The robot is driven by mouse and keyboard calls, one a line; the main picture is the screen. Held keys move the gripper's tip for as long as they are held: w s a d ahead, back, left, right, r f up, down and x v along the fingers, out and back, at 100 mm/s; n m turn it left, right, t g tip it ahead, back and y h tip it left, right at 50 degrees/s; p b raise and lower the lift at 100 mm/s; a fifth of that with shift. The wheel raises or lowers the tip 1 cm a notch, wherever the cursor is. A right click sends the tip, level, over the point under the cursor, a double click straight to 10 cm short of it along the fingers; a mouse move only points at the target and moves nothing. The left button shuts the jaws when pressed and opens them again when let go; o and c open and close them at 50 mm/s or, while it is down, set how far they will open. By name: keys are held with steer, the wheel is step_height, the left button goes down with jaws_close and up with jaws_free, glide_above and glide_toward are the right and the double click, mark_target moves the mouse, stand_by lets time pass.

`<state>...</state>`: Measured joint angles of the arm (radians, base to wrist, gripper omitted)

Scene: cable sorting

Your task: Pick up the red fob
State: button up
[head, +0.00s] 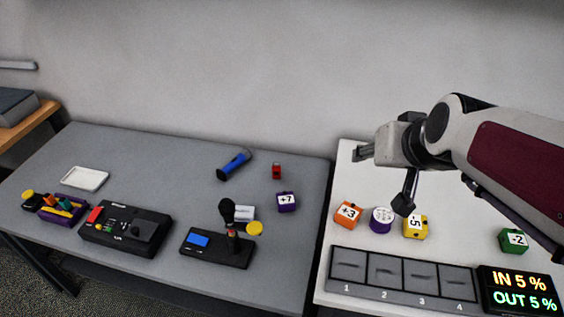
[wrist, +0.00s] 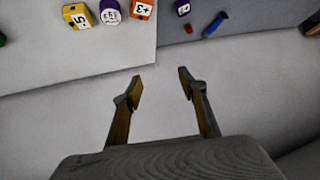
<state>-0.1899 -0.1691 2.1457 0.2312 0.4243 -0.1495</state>
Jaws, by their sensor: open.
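The red fob (head: 277,171) is a small red block with a dark top. It lies on the grey table near its back edge, right of a blue flashlight. In the wrist view the red fob (wrist: 188,28) is tiny, near the top, between a purple cube and the blue flashlight. My gripper (head: 362,152) is above the back of the white table, to the right of the fob and well apart from it. In the wrist view my gripper (wrist: 159,74) has its two fingers spread with nothing between them.
The blue flashlight (head: 233,165) and purple +7 cube (head: 287,202) lie close to the fob. A microphone device (head: 217,250), black console (head: 125,230) and white tray (head: 85,178) stand farther left. Orange (head: 347,215), yellow (head: 416,228) and green (head: 513,241) cubes stand on the white table.

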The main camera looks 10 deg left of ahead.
steer(key=w+a+f+t, duration=0.1)
steer(key=w+a+f, duration=0.1)
steer(key=w+a, duration=0.7)
steer(key=t, duration=0.4)
glide_above(277, 172)
steer(key=s, duration=0.2)
step_height(277, 172, down, 27)
steer(key=shift+w+d+r, duration=0.1)
steer(key=shift+r, duration=0.05)
steer(key=shift+f, duration=1.7)
steer(key=shift+f, duration=0.15)
